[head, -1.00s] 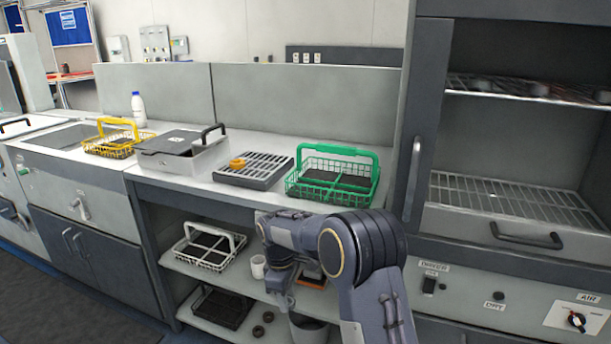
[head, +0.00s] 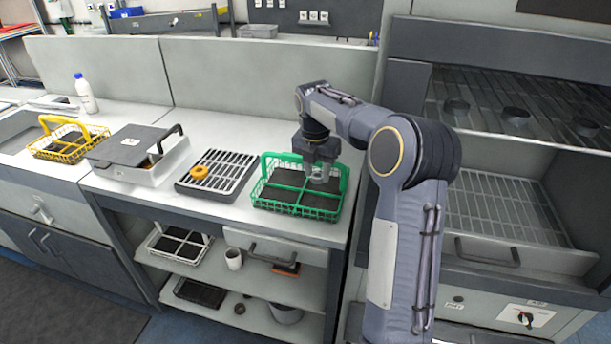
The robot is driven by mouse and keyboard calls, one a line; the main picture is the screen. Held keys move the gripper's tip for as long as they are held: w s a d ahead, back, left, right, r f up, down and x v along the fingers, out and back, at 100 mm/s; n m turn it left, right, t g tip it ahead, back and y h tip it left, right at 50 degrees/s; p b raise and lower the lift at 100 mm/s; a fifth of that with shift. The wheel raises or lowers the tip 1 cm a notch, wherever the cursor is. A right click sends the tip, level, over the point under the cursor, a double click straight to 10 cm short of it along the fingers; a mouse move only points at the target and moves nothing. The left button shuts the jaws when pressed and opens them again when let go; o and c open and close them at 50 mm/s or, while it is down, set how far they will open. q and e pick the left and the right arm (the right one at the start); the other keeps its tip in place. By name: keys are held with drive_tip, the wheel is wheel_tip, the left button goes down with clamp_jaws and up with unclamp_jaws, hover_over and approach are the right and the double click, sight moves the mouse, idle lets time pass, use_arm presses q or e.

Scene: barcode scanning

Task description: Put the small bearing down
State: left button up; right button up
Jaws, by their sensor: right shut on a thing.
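My right gripper (head: 318,171) points down over the right part of the green basket (head: 293,209) on the counter. It is shut on a small pale grey piece, which I take to be the small bearing (head: 319,179). The fingers partly hide it, and I cannot tell whether it touches the basket's floor. The green basket has a dark divided floor, and its compartments look otherwise empty. My left gripper is not in view.
A cabinet with dark round pieces (head: 516,115) stands at right. Shelves below hold a white cup (head: 233,259).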

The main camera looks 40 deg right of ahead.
sight(317, 206)
wheel_tip(317, 206, down, 10)
drive_tip(key=shift+r, duration=0.2)
idle(0.3)
drive_tip(key=shift+f, duration=0.15)
drive_tip(key=o, duration=1)
drive_tip(key=r, duration=0.4)
drive_tip(key=a+r, duration=0.1)
drive_tip(key=r, duration=0.7)
drive_tip(key=shift+s+a+r, duration=0.15)
drive_tip(key=shift+s, duration=0.2)
